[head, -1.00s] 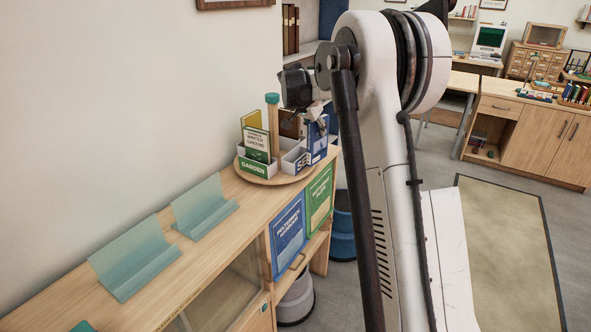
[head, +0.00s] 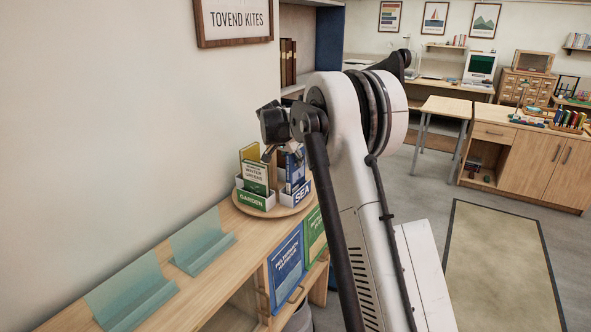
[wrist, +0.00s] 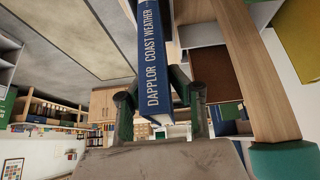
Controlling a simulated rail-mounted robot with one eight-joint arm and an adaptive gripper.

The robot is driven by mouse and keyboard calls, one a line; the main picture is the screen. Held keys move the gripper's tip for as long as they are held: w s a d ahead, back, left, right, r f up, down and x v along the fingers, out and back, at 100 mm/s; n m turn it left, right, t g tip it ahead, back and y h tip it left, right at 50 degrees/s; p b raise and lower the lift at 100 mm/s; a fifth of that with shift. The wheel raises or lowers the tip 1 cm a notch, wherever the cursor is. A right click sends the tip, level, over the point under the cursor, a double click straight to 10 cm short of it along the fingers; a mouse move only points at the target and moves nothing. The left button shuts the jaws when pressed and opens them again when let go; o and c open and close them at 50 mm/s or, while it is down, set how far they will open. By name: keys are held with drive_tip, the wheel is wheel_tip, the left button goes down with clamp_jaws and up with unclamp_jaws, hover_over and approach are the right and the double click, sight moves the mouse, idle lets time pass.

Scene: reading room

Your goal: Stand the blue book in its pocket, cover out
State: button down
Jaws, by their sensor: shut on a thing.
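My gripper (wrist: 160,98) is shut on a blue book (wrist: 152,62), whose spine reads "DAPPLOR COAST WEATHER" in the wrist view. In the head view my gripper (head: 272,150) is over the round carousel on the cabinet. The pocket labelled SEA (head: 301,192) is at the carousel's right front. Blue covers (head: 294,168) show just above this pocket; I cannot tell whether they belong to the held book. Another blue book (wrist: 227,127) shows beyond the right finger in the wrist view. How far the held book is from the pocket floor is hidden.
The GARDEN pocket (head: 251,199) holds yellow and green books, left of SEA. The carousel's teal-capped post (wrist: 290,160) is close at lower right in the wrist view. Two teal stands (head: 200,242) (head: 130,295) are on the cabinet top. Blue (head: 287,262) and green (head: 314,235) books face out below.

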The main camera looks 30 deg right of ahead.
sight(295, 168)
drive_tip(key=shift+f, duration=1.65)
drive_tip(key=shift+f, duration=0.1)
drive_tip(key=c, duration=1.6)
unclamp_jaws()
